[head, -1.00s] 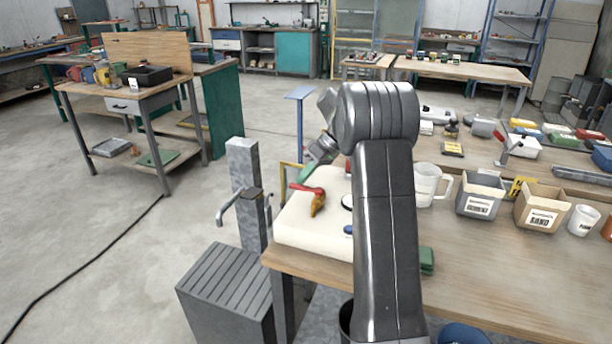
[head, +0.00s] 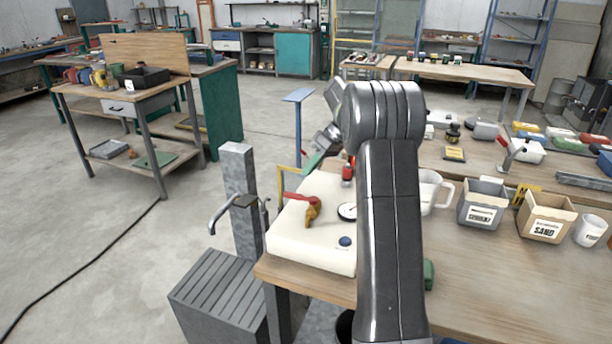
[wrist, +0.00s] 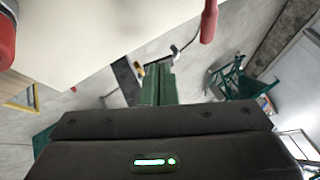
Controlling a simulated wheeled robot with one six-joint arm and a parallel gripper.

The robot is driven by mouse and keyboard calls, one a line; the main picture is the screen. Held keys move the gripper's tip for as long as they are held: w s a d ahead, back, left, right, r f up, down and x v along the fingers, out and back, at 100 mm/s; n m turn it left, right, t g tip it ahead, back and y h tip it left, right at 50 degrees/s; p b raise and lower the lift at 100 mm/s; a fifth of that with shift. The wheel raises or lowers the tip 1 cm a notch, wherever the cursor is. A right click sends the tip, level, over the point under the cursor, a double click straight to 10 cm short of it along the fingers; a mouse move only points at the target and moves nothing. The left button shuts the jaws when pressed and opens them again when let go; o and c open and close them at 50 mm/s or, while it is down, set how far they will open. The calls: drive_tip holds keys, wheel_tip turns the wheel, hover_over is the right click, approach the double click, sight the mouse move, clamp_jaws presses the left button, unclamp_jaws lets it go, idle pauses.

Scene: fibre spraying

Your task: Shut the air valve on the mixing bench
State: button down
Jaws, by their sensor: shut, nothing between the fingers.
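The air valve has a brass body (head: 313,213) and a red lever (head: 298,197). It sits on a cream-white block at the left end of the mixing bench (head: 490,265). The lever points left, away from the body. My gripper (head: 311,163) has green fingers and is behind and above the lever, apart from it in the head view. In the wrist view the gripper's fingers (wrist: 158,85) are together and empty. A red rod end (wrist: 209,22), probably the lever, shows at the top of that view. My forearm hides part of the block.
The block (head: 310,250) also carries a gauge (head: 347,211), a blue button (head: 345,241) and a red fitting (head: 348,172). A grey post with a tap (head: 238,170) stands left of the bench. A jug (head: 428,190) and bins (head: 482,203) stand right of my arm.

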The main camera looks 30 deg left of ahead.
drive_tip(key=w+a+v, duration=0.1)
drive_tip(key=v, duration=0.5)
drive_tip(key=shift+w+r, duration=0.2)
drive_tip(key=shift+r, duration=0.15)
drive_tip(key=shift+d, duration=0.1)
